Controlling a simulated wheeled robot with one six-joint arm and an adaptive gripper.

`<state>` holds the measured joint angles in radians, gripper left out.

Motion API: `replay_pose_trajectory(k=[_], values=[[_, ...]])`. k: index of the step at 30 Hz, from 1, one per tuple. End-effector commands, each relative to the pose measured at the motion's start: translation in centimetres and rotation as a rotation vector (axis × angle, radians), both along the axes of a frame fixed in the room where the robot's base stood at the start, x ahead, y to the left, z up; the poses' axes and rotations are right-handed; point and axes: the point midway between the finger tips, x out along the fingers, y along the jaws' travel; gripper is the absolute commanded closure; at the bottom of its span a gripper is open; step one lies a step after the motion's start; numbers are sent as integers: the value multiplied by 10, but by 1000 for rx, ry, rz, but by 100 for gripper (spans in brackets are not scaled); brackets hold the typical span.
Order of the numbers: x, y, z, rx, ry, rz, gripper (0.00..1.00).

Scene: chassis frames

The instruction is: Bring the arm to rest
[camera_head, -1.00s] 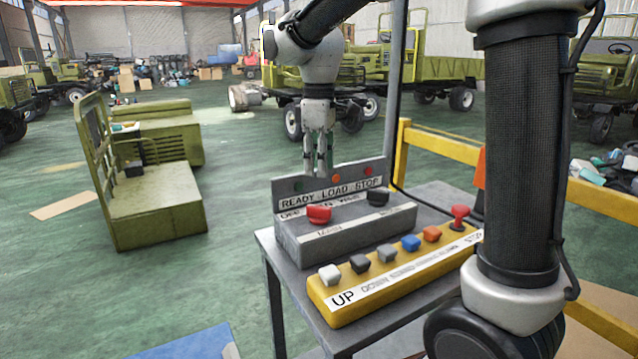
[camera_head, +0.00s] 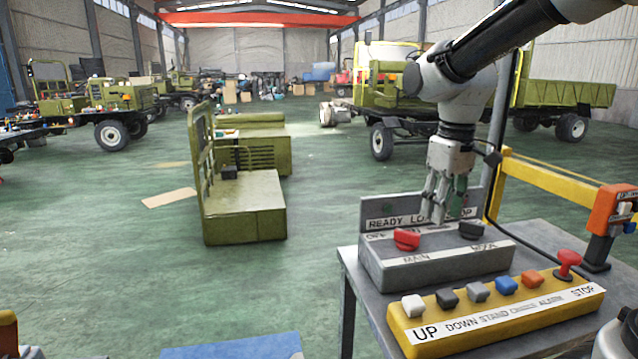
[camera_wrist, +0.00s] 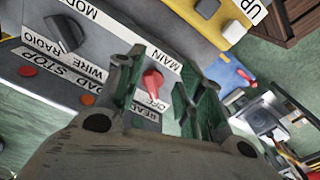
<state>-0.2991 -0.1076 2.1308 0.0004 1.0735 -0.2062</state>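My gripper (camera_head: 436,216) hangs from my arm above the grey control box, pointing down. Its fingers are apart with nothing between them. In the head view the fingertips are above and right of the red knob (camera_head: 406,240), in front of the panel reading READY and LOAD (camera_head: 385,222). The black knob (camera_head: 471,230) is just to their right. In the wrist view the red knob (camera_wrist: 153,82) shows in the gap between the two fingers, apart from them. The exact height of the fingertips above the box cannot be told.
The grey box (camera_head: 400,272) and a yellow button box (camera_head: 440,344) stand on a metal table (camera_head: 352,262). A yellow rail (camera_head: 560,177) runs at the right. A post and cable stand close behind my gripper. Green floor (camera_head: 180,270) is open to the left.

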Motion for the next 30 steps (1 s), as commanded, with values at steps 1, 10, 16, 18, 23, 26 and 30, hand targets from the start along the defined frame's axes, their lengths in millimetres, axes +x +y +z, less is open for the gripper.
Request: replay_pose_trajectory(k=[1, 10, 16, 18, 23, 26, 30], values=[[-18, -13, 1, 9, -21, -63, 62], [-128, -82, -5, 71, -182, -396, 62], [-162, -103, 2, 91, -286, -475, 62], [-164, -106, 8, 96, -313, -490, 62], [-166, -108, 10, 96, -324, -500, 62], [-166, -108, 10, 96, -324, -500, 62], [-166, -108, 10, 96, -324, -500, 62]])
